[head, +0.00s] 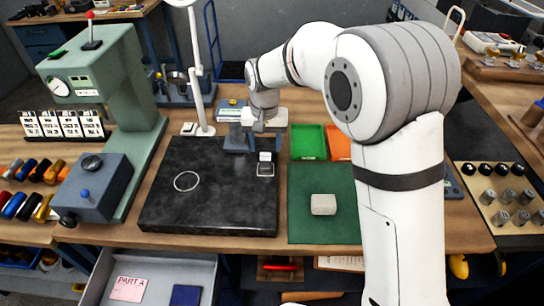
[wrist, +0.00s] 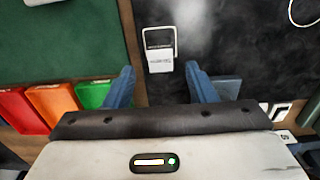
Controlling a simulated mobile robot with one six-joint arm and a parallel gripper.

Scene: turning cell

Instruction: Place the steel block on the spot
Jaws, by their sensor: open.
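A small silvery block (head: 265,157), which looks like the steel block, stands on the black plate (head: 215,215) near its right edge. A thin white square outline (head: 265,176) shows at its near side; how much of the outline lies under it is hidden. In the wrist view the block (wrist: 160,61) has dark markings, and the outline (wrist: 160,28) reaches out above it. A white ring (head: 187,181) lies bare on the plate's left half. My gripper (head: 257,142) is open and empty behind the block. In the wrist view its blue fingertips (wrist: 160,70) are spread either side, apart from it.
A pale grey block (head: 323,204) lies on the green mat (head: 310,230) right of the plate. Green (head: 308,142) and orange (head: 338,143) trays sit behind the mat. A lamp post (head: 198,95) and a green press (head: 135,130) stand left. The plate's front is clear.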

